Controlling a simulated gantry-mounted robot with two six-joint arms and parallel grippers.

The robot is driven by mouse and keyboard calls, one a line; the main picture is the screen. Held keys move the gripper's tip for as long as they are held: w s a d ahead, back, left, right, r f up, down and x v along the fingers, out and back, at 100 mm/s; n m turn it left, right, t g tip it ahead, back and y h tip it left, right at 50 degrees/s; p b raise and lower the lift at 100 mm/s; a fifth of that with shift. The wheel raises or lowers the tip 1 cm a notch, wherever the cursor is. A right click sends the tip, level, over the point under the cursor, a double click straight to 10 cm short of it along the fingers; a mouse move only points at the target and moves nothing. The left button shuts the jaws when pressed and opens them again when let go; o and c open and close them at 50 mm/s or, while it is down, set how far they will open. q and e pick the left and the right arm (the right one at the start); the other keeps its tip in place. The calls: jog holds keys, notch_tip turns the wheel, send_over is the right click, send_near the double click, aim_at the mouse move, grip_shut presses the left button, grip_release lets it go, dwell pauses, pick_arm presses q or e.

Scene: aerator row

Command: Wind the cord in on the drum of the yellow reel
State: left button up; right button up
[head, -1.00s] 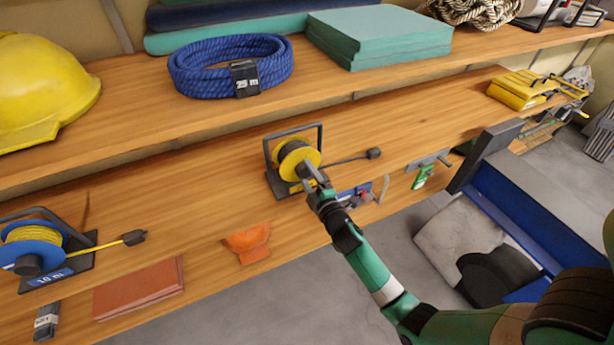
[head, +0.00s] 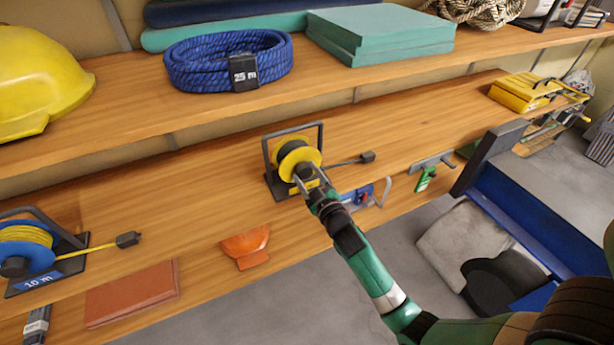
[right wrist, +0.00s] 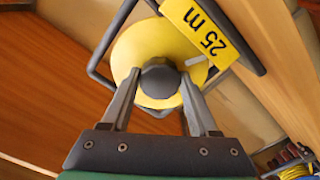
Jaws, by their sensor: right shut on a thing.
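The yellow reel (head: 287,152) stands on the middle shelf in a dark frame, its drum between yellow discs. A dark cord runs from it to the right and ends in a dark plug (head: 367,157) lying on the shelf. My right gripper (head: 300,181) is at the front of the reel. In the right wrist view its fingers are shut on a dark round knob (right wrist: 160,78) in front of the yellow disc (right wrist: 133,47). A "25 m" label (right wrist: 209,31) is beside the disc. The drum is mostly hidden there. My left gripper is not in view.
A blue reel (head: 28,249) with yellow cord stands at the left on the same shelf. An orange object (head: 247,246) is below.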

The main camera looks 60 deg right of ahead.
dwell(0.4)
jog(key=o, duration=1.4)
jog(key=shift+s+a, duration=0.25)
jog(key=shift+s, duration=0.05)
jog(key=v, duration=1.1)
jog(key=shift+p, duration=0.4)
